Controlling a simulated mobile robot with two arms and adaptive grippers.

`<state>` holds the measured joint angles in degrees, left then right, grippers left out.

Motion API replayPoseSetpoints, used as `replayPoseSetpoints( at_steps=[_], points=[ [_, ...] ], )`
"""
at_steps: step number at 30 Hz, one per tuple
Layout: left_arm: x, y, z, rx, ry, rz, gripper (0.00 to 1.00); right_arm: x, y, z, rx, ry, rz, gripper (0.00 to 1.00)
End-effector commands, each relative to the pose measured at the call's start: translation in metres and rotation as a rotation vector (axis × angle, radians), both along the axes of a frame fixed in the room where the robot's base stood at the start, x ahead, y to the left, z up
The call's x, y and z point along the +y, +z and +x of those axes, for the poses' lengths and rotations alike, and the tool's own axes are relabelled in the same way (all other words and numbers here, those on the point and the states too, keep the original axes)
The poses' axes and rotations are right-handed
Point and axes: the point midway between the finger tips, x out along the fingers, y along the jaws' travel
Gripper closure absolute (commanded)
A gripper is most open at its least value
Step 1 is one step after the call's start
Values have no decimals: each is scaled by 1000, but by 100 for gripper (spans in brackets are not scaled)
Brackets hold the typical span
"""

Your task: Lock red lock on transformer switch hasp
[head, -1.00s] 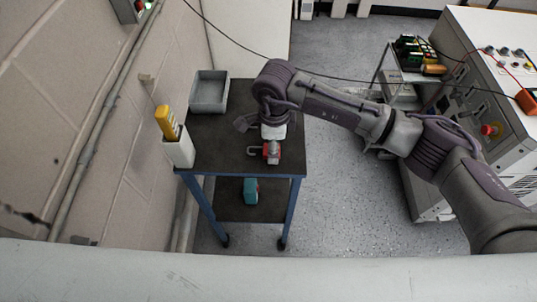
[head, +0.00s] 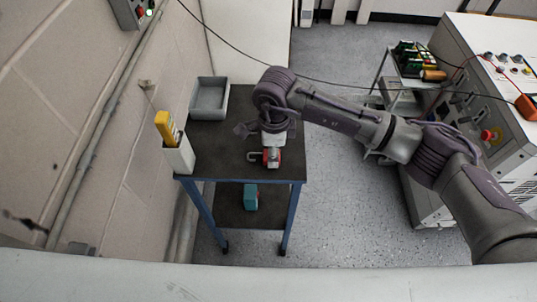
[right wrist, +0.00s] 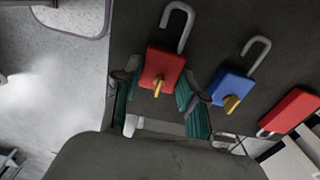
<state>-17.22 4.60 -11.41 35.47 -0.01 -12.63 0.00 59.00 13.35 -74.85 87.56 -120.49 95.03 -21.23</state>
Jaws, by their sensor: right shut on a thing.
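A red lock (head: 272,158) with an open grey shackle is at the front part of the dark table top. In the right wrist view the red lock (right wrist: 163,68), with a yellow key, is between the two fingers. My right gripper (head: 270,146) points down and is shut on it; I cannot tell whether the lock touches the table. A blue lock (right wrist: 233,88) with a key and a second red lock (right wrist: 289,112) lie beside it in the right wrist view. The hasp cannot be made out. My left gripper is not in view.
On the table (head: 215,160) are a grey bin (head: 210,98) and a white holder (head: 178,158) with a yellow device (head: 166,128). A teal thing (head: 250,197) lies on the lower shelf. A large cabinet (head: 440,150) stands at the right, with open floor between.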

Motion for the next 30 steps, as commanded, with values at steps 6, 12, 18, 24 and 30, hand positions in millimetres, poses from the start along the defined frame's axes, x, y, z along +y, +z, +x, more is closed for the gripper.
replayPoseSetpoints(
  at_steps=[6, 12, 18, 24, 30],
  points=[
    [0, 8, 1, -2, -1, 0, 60, 0, 14, 0, -1, 0, 0, 100],
    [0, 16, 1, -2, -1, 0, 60, 0, 30, 0, -1, 0, -1, 100],
    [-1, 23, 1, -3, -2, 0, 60, 0, 46, 0, -1, 0, 1, 100],
    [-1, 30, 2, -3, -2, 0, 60, 0, 59, 0, -1, -1, 0, 100],
    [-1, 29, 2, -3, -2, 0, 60, 0, 60, 0, 0, -1, 0, 100]
  ],
)
